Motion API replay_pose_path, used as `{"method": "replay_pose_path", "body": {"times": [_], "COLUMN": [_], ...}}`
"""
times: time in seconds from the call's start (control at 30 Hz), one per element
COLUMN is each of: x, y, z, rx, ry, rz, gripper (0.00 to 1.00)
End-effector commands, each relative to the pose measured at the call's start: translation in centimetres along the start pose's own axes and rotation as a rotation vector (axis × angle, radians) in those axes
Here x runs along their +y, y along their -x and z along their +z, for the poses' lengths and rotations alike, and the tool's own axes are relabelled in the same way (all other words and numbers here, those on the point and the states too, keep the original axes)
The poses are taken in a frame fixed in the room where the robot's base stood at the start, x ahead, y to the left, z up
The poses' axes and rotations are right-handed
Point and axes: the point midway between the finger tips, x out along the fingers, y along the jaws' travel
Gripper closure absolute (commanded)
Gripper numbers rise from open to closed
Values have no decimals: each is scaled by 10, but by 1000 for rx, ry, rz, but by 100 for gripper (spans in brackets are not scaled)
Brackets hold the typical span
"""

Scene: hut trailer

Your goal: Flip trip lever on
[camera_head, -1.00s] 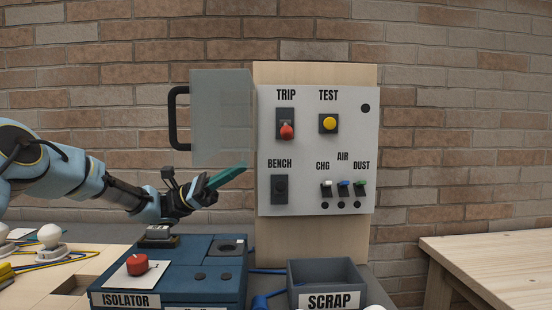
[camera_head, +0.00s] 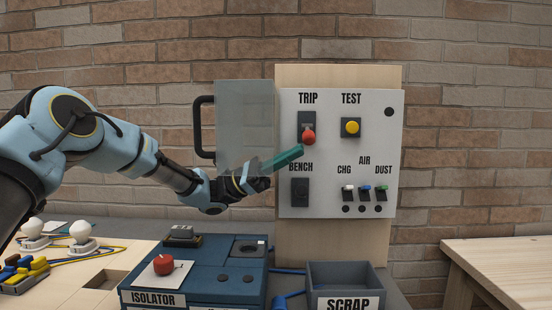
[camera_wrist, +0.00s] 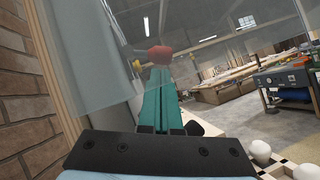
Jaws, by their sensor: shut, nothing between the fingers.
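The trip lever (camera_head: 308,136) has a red knob and hangs down in its dark slot under the TRIP label on the white panel (camera_head: 340,207). My gripper (camera_head: 300,149) has teal fingers, shut with nothing between them. The fingertips point up and right, just below and left of the red knob in the head view. In the wrist view the red knob (camera_wrist: 160,54) shows right beyond the shut fingertips (camera_wrist: 160,70). I cannot tell whether they touch it. A clear cover (camera_head: 243,110) with a black handle stands swung open left of the panel.
A yellow TEST button (camera_head: 351,127) sits right of the lever. A BENCH switch (camera_head: 300,192) and several small toggles (camera_head: 365,192) are below. The blue isolator box (camera_head: 205,270) and SCRAP bin (camera_head: 346,280) stand below the panel.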

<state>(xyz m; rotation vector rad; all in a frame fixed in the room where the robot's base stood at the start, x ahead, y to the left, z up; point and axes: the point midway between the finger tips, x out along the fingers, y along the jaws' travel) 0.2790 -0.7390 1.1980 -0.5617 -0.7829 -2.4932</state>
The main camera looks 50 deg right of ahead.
Motion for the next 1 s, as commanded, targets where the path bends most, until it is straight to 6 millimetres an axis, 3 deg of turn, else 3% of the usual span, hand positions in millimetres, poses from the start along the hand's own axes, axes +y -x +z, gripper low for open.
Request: {"method": "replay_pose_path", "body": {"times": [0.17, 1.0], "x": [0, 1], "y": [-9, -10], "z": [0, 3], "rx": [0, -1], "ry": [-1, 69], "rz": [1, 47], "gripper": [100, 100]}}
